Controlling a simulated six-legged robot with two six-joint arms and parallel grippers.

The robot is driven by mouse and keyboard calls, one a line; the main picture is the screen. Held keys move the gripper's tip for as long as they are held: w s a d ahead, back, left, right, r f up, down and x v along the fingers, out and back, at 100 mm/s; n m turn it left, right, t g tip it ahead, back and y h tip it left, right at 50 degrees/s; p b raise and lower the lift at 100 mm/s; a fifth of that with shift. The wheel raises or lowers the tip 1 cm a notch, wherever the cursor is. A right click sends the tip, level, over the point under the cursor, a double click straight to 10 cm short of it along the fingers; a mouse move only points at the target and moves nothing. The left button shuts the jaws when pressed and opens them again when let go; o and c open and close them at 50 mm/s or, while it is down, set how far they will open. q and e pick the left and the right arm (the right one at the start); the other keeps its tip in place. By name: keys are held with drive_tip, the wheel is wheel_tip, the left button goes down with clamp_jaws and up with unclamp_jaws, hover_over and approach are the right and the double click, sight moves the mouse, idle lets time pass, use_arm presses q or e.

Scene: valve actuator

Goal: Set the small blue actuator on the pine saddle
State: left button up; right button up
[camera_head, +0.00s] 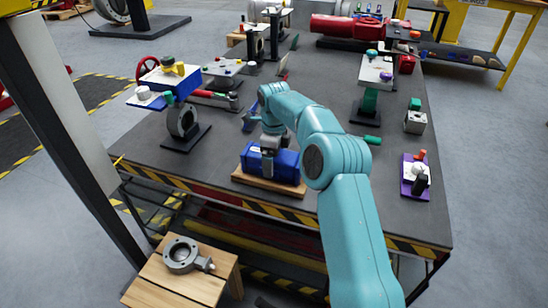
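The small blue actuator (287,166) is at the front edge of the dark workbench. It sits over the light wooden pine saddle (262,184), level with it and looking to rest on it. My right gripper (267,162) is at the actuator's upper left part, pointing down in front of its body. The fingers are small and partly lost against the actuator, so I cannot tell if they are closed on it. My teal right arm covers the actuator's right side. My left gripper is not in view.
A valve with a blue and yellow actuator (168,78) stands at the left of the bench (218,140). A red actuator (345,27) lies at the back. A purple plate (407,187) with small parts is at right. A wooden stool (165,290) holds a grey valve (182,254).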

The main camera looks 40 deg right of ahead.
wheel_tip(320, 180, up, 12)
drive_tip(key=p, duration=0.5)
drive_tip(key=shift+r, duration=0.1)
idle(0.4)
